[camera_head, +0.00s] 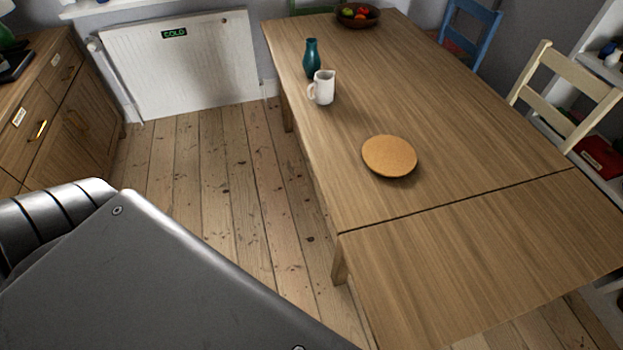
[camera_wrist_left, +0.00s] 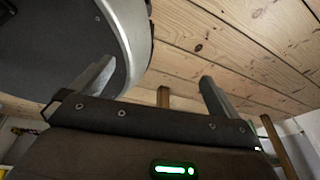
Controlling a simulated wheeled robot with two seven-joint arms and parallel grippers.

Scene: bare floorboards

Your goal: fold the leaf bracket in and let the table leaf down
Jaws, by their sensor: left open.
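The table leaf (camera_head: 490,265) is up at the near end of the wooden table (camera_head: 440,95). It lies level with the top, with a dark seam between them. The leaf bracket does not show in either view; the underside of the leaf is hidden in the head view. My left gripper (camera_wrist_left: 157,72) shows in the left wrist view with its two fingers wide apart and nothing between them. Floorboards lie beyond the fingers. In the head view my left arm fills the lower left and its gripper is hidden. My right gripper is in neither view.
On the table stand a cork mat (camera_head: 389,156), a white jug (camera_head: 323,87), a teal vase (camera_head: 311,58) and a fruit bowl (camera_head: 357,15). The leaf top is bare. A cream chair (camera_head: 560,95) and a blue chair (camera_head: 470,30) stand right. Floor (camera_head: 235,190) left of the table is clear.

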